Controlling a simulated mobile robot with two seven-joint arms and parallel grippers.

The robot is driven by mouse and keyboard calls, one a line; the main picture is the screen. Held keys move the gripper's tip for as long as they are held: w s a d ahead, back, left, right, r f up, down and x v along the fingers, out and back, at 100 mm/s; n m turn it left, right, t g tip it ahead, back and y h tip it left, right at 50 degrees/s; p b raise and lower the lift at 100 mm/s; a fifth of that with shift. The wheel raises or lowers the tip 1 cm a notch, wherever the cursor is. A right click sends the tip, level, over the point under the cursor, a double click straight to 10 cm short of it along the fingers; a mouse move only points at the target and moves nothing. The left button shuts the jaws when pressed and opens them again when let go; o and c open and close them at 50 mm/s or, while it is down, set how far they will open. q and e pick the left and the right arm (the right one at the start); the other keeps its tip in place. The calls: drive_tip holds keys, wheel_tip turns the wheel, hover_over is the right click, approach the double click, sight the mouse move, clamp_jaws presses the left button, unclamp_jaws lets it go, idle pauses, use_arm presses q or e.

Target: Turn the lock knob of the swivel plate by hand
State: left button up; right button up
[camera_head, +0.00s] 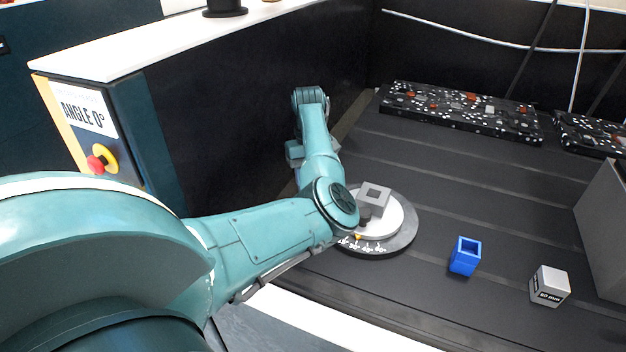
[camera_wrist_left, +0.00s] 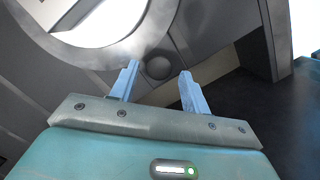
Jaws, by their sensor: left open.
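The swivel plate (camera_head: 408,232) is a dark grey disc with a lighter round top, lying on the slotted table. A scale and a small orange mark show at its front edge. My left arm covers its left side. In the left wrist view, the plate's grey rim (camera_wrist_left: 152,32) curves across the top left. A dark round knob (camera_wrist_left: 157,68) lies beside the rim, between the fingertips of my open left gripper (camera_wrist_left: 159,69) in the picture. Whether the fingers reach down around it I cannot tell. The knob and gripper are hidden in the head view. My right gripper is not in view.
A grey hollow block (camera_head: 375,192) sits on the plate. A blue open box (camera_head: 466,256) and a grey labelled block (camera_head: 550,287) stand to the right. Speckled black trays (camera_head: 455,112) lie at the back. A black panel (camera_head: 250,110) rises beside my arm.

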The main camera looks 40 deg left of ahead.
use_arm(q)
drive_tip(key=shift+f, duration=0.1)
drive_tip(key=shift+f+b, duration=0.6)
drive_tip(key=shift+f, duration=0.35)
drive_tip(key=shift+c, duration=0.6)
drive_tip(key=c, duration=0.6)
drive_tip(key=shift+c, duration=0.2)
